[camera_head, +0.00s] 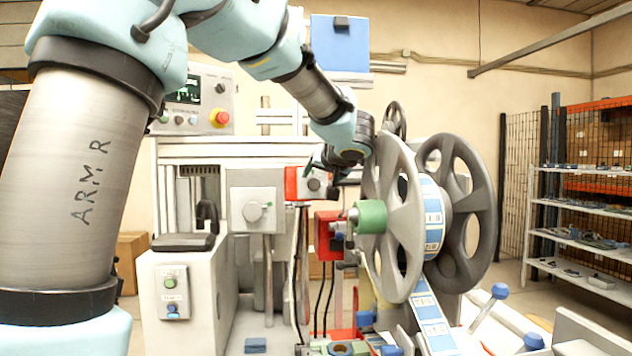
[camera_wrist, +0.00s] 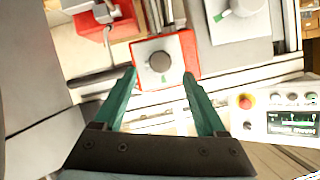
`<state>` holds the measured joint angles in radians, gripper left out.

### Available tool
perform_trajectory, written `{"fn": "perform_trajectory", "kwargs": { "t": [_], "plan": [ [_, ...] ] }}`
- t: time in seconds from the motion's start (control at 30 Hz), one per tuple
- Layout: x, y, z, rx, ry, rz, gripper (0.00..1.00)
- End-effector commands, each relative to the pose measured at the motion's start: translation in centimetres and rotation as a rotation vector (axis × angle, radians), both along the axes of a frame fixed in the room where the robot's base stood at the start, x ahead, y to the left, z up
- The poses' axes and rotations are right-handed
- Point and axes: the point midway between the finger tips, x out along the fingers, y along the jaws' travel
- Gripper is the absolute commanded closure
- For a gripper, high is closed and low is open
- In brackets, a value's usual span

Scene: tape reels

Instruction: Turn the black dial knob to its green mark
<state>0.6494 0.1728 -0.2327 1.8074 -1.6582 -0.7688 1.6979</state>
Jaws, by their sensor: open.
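The black dial knob (camera_wrist: 160,62) sits on a pale plate on a red box (camera_wrist: 184,48) in the wrist view. In the head view the knob (camera_head: 314,184) is small and partly behind my gripper (camera_head: 320,168). My gripper (camera_wrist: 158,76) is open and empty. Its two green fingers stand apart on either side of the red box in the picture, with the knob between and slightly beyond the tips. I see no contact. The knob's pointer and green mark are too small to read clearly.
A control panel with a red button (camera_head: 220,118) stands behind. The large tape reel (camera_head: 398,215) is close on the right of my gripper.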

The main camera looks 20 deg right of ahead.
Motion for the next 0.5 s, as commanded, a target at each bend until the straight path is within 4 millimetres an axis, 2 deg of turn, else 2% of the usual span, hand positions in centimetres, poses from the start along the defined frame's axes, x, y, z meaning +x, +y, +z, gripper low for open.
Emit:
{"fn": "perform_trajectory", "kwargs": {
  "t": [0.03,0.2,0.5],
  "plan": [
    [1.0,0.0,-0.3,0.001,0.001,0.003,0.26],
    [3.2,-0.2,-1.2,0.0,0.0,0.001,0.26],
    [4.6,-0.3,-1.7,-0.001,-0.002,0.0,0.26]
  ]
}}
